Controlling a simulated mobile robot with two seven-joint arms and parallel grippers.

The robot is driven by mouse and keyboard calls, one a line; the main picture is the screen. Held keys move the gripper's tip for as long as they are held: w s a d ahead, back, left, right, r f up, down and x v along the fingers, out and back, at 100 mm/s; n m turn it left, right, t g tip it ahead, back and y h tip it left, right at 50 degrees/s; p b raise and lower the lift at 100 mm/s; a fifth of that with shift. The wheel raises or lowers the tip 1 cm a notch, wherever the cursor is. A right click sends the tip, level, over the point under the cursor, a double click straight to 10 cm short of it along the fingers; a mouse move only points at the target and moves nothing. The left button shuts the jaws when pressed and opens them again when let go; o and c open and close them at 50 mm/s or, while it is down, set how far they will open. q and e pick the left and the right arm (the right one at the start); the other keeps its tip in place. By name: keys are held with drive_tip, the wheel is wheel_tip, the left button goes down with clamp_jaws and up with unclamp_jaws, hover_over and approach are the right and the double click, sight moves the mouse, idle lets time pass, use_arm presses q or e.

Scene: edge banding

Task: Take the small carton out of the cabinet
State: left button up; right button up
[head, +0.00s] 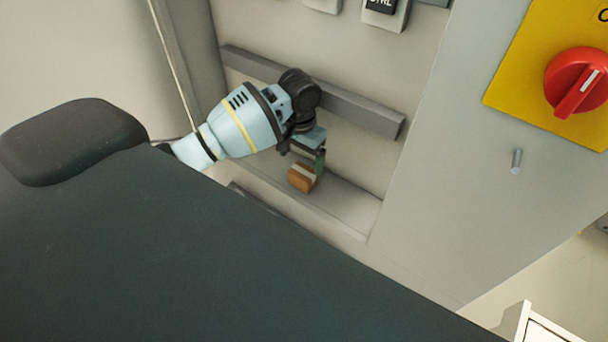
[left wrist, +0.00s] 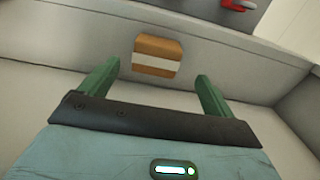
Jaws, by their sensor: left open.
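The small carton (head: 302,178) is orange-brown with a pale band and sits on the floor of the cabinet (head: 345,205), near its front lip. My left gripper (head: 310,160) is inside the cabinet, close to the carton and partly in front of it. In the left wrist view the carton (left wrist: 157,57) shows beyond and between the two green fingers of the left gripper (left wrist: 155,82). The fingers are spread apart, with visible space on both sides of the carton. My right gripper is not in view.
A grey rail (head: 350,108) runs across the cabinet's back wall behind my left wrist. A red rotary switch (head: 577,82) on a yellow plate and a small metal peg (head: 516,160) are on the panel at right. The cabinet floor right of the carton is clear.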

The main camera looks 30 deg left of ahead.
sight(303, 171)
use_arm(q)
drive_tip(key=shift+f, duration=0.75)
drive_tip(key=shift+w+f, duration=0.15)
drive_tip(key=shift+f, duration=0.15)
drive_tip(key=shift+d+f, duration=0.15)
drive_tip(key=shift+f, duration=1.15)
drive_tip(key=shift+d+f, duration=0.1)
drive_tip(key=shift+f, duration=1.15)
drive_tip(key=c, duration=1.1)
drive_tip(key=shift+o, duration=0.2)
drive_tip(key=shift+r, duration=0.15)
